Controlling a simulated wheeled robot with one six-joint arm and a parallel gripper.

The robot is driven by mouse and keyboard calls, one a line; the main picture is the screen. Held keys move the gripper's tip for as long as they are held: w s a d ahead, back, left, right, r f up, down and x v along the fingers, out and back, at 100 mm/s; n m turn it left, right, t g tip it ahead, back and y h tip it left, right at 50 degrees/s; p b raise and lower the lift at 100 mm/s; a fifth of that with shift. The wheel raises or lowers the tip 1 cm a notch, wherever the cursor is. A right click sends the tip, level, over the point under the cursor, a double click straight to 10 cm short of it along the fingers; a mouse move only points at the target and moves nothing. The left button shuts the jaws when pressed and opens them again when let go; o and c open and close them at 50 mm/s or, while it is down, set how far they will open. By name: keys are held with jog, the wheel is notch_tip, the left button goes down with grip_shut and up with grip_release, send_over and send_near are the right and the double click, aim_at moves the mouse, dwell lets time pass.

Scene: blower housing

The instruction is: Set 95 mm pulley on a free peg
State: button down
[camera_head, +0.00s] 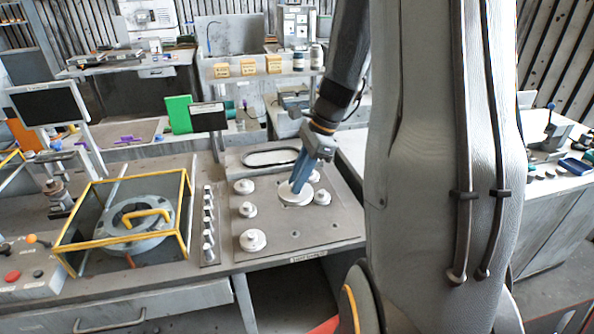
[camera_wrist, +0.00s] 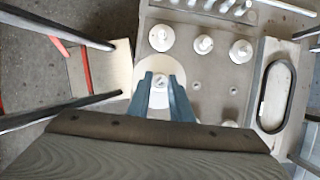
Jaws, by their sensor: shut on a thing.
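My gripper (camera_head: 300,186) is shut on the hub of a large pale pulley (camera_head: 290,198) over the pulley board (camera_head: 315,235). In the wrist view the gripper (camera_wrist: 161,92) has a blue finger on each side of the hub, and the pulley's disc (camera_wrist: 148,72) shows around them. The disc overlaps the board's edge there; I cannot tell its exact height above the board. Smaller pale pulleys stand at the board's left (camera_head: 252,240) and just right of the held one (camera_head: 322,197). Any peg under the held pulley is hidden.
A dark oval belt (camera_head: 270,157) lies at the board's back. A row of metal pins (camera_head: 208,225) and a yellow-framed guard (camera_head: 118,240) over a round housing stand left. The board's front right is bare except for small dark holes (camera_head: 335,225).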

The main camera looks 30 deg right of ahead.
notch_tip(320, 180, down, 11)
jog(key=b, duration=0.9)
jog(key=shift+f+b, duration=0.15)
jog(key=shift+b, duration=0.2)
jog(key=shift+f+b, duration=0.35)
jog(key=shift+f, duration=0.5)
jog(key=shift+f, duration=1.2)
dwell(0.6)
jog(key=c, duration=1.5)
grip_release()
jog(key=shift+r, duration=0.1)
notch_tip(320, 180, up, 7)
jog(key=p, duration=0.7)
jog(key=shift+r, duration=0.15)
jog(key=shift+a, duration=0.15)
